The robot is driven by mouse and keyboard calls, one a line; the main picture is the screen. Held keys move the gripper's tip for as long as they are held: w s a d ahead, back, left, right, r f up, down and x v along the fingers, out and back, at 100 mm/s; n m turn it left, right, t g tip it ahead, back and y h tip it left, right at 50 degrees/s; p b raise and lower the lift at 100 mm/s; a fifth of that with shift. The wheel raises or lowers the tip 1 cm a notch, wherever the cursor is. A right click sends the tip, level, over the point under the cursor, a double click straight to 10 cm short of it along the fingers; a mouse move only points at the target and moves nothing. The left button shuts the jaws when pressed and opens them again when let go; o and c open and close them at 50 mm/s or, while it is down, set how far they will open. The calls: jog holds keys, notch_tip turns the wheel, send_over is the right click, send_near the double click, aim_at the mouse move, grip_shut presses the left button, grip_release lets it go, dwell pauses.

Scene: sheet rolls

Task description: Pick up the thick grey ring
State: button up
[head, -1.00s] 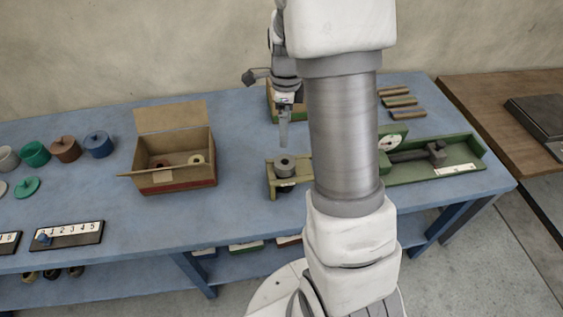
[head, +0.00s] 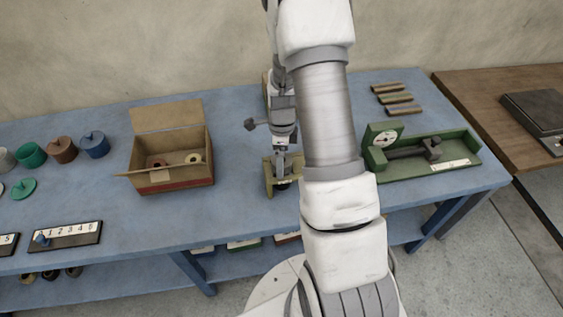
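My gripper (head: 281,158) points down at the small olive-green stand (head: 269,186) near the front edge of the blue bench. Its fingers are small and seen edge-on, so whether they are open or shut does not show. The thick grey ring, seen on this stand a second ago, is now hidden or too small to make out behind the gripper and arm. Whether the fingers touch it cannot be told.
An open cardboard box (head: 170,182) with a few rings inside stands left of the stand. A green gauge fixture (head: 425,168) is to the right, with several brown bars (head: 399,98) behind it. Lidded pots (head: 62,150) and a numbered board (head: 65,236) are at left.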

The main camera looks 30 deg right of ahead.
jog(key=shift+f, duration=0.15)
jog(key=c, duration=1.5)
jog(key=shift+o, duration=0.2)
